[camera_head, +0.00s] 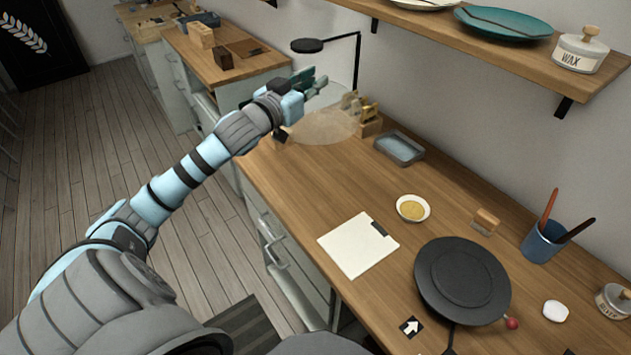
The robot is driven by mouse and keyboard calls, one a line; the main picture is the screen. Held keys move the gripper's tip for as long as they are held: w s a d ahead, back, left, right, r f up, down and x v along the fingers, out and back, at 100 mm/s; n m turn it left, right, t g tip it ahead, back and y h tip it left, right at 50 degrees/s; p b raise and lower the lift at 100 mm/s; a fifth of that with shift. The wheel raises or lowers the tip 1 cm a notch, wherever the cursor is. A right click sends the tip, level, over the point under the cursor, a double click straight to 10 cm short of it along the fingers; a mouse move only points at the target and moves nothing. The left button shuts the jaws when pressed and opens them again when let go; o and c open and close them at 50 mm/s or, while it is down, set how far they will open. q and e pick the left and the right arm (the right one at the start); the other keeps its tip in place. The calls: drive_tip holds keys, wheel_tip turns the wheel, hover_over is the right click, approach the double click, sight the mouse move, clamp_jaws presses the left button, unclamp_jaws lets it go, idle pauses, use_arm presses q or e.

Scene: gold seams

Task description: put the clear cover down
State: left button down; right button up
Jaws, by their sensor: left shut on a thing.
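The clear cover (326,128) is a see-through dome whose faint round lower part shows near the far end of the workbench. My left gripper (308,84) reaches in from the left and is shut at the top of the cover. The cover's edges are faint, and I cannot tell whether its rim touches the bench top or hangs just above it. My right gripper is not in view.
A wooden block with brass pieces (368,127) and a blue-grey tray (400,148) stand right of the cover. A desk lamp (307,45) is behind. A white pad (358,246), gold-filled dish (412,208) and black turntable (462,280) are nearer. Bench between cover and pad is clear.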

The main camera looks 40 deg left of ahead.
use_arm(q)
drive_tip(key=f, duration=0.3)
drive_tip(key=shift+a+f+b, duration=0.2)
drive_tip(key=shift+f+b, duration=0.15)
drive_tip(key=shift+b, duration=0.05)
wheel_tip(320, 180, down, 16)
drive_tip(key=b, duration=0.3)
drive_tip(key=shift+s+r+b, duration=0.25)
drive_tip(key=shift+b, duration=0.15)
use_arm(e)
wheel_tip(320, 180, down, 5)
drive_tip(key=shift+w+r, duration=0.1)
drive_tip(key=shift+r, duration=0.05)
use_arm(q)
drive_tip(key=shift+f, duration=0.1)
drive_tip(key=c, duration=1.5)
unclamp_jaws()
drive_tip(key=shift+o, duration=0.2)
